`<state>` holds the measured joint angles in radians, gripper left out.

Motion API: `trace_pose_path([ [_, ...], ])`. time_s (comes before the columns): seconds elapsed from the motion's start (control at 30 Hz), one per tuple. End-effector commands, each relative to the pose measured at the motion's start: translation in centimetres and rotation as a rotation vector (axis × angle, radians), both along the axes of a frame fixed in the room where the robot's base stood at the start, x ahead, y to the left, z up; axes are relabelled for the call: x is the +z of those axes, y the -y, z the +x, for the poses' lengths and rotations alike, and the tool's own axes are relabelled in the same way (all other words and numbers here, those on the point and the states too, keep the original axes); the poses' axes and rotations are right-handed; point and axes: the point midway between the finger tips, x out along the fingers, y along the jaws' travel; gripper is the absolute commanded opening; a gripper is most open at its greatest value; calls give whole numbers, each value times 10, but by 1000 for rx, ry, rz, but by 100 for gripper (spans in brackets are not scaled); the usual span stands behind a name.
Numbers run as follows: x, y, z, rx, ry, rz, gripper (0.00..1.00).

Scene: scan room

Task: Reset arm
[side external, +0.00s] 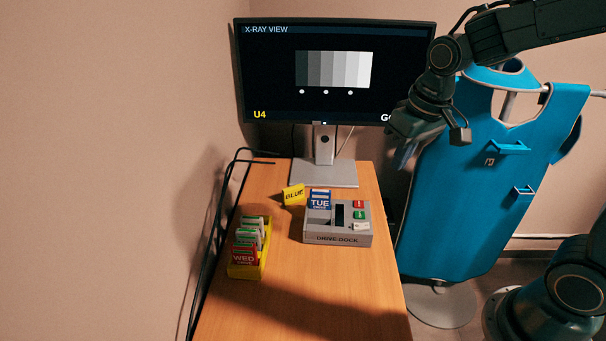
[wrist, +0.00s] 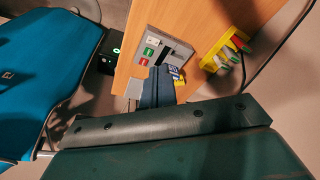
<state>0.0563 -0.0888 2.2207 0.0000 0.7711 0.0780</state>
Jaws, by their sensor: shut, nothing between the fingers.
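My gripper (side external: 404,158) hangs in the air right of the monitor's lower corner, above and right of the table. Its fingers are together, with nothing between them. In the wrist view the dark blue-grey fingers (wrist: 152,85) point up toward the drive dock (wrist: 180,50). The grey drive dock (side external: 318,239) stands on the table, apart from my gripper. A blue drive marked TUE (side external: 319,200) stands upright at its back left. The wrist view shows this drive partly behind the fingers.
A yellow rack (side external: 246,271) with several drives, the front one red and marked WED, stands left on the table (side external: 310,290). The monitor (side external: 290,100) stands at the back. A blue apron (side external: 475,215) hangs right of the table.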

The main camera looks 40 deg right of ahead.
Motion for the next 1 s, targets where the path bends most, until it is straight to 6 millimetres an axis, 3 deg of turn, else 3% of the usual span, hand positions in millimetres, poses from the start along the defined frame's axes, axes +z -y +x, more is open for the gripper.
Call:
trace_pose_path([
  [0.2, 26, -6, -36, 33, 66, -9, 0],
  [0.47, 45, -12, -79, 69, 140, -19, 0],
  [0.8, 53, -17, -129, 114, 226, -31, 0],
  [1.0, 53, -18, -143, 128, 250, -34, 0],
])
